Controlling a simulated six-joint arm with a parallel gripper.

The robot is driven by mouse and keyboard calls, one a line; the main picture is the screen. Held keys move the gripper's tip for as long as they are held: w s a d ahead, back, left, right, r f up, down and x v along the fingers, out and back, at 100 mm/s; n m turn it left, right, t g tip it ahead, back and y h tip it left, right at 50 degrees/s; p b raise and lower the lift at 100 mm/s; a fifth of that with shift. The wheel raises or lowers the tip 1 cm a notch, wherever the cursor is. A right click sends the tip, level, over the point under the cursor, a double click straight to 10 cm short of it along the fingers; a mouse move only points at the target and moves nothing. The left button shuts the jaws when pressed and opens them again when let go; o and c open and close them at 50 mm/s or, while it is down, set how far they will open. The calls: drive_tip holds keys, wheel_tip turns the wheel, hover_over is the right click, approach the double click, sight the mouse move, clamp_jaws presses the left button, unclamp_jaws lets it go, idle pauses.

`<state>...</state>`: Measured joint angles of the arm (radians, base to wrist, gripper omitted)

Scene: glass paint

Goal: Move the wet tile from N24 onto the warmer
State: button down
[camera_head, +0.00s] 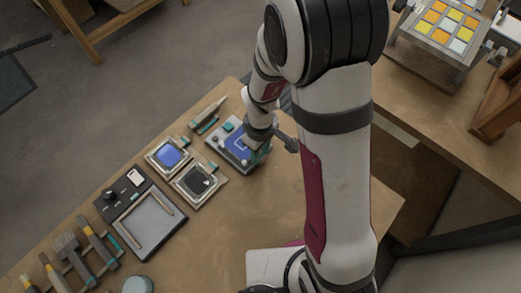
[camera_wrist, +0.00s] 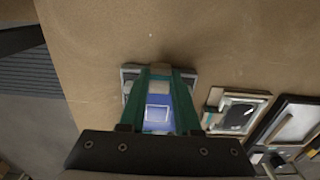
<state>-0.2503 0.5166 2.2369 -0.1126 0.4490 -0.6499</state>
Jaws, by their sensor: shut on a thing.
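My gripper (camera_wrist: 160,73) is seen from behind in the wrist view, its teal fingers shut on a blue and white tile (camera_wrist: 157,114). Below it is a grey station (camera_wrist: 128,74), largely hidden by the fingers. In the head view my gripper (camera_head: 260,152) is over this station (camera_head: 222,151) at the table's far side, partly covered by my arm. I cannot tell whether the tile still touches the station. The warmer, a dark unit (camera_head: 113,208) with a knob and a grey plate between two wooden rails, stands to the lower left. No label N24 is readable.
A framed blue tile (camera_head: 168,155) and a framed dark tile (camera_head: 197,184) lie between my gripper and the warmer. A pen-like tool (camera_head: 208,114) lies behind. Several brushes (camera_head: 70,250) are at lower left. A rack of yellow and white tiles (camera_head: 440,25) is far right.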

drive_tip(key=shift+f, duration=0.25)
idle(0.7)
drive_tip(key=c, duration=0.5)
unclamp_jaws()
drive_tip(key=shift+c, duration=0.2)
